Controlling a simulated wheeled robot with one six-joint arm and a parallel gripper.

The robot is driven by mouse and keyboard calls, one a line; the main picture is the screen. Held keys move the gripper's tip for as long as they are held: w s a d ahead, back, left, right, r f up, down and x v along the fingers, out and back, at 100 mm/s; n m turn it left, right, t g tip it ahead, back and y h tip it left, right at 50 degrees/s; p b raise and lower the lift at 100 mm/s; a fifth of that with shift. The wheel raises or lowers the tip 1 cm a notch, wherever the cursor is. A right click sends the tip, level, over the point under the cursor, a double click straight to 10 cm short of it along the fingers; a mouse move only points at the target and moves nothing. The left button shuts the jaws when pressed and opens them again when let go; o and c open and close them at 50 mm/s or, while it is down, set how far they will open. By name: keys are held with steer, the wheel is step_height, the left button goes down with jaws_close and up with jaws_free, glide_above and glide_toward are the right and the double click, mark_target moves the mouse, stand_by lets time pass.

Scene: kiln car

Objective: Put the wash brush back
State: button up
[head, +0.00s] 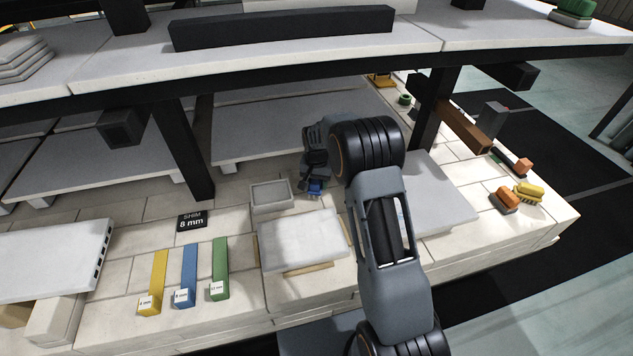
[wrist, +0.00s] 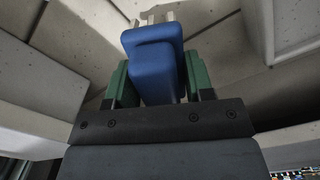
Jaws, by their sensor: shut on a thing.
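The wash brush (wrist: 153,62), a blue block-like body with pale ends at its far side, sits between the green-lined fingers of my gripper (wrist: 155,85). My gripper is shut on it. In the head view the blue of the wash brush (head: 315,187) shows just below my gripper (head: 311,178), beside the right edge of a small grey tray (head: 271,207). Much of the brush is hidden by the fingers and the wrist. I cannot tell whether it touches the surface below.
A pale slab (head: 300,240) lies in front of the tray. Yellow (head: 155,280), blue (head: 188,275) and green (head: 220,268) shims lie left, below an "8 mm" sign (head: 192,222). Dark posts (head: 183,150) and an upper shelf (head: 250,60) enclose the space. A yellow sponge-like block (head: 529,191) lies right.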

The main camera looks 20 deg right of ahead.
steer(key=shift+f+b, duration=0.35)
steer(key=shift+f, duration=0.25)
stand_by(0.8)
steer(key=o, duration=1.2)
steer(key=shift+r, duration=0.1)
steer(key=shift+r+p, duration=2.95)
steer(key=shift+r, duration=1)
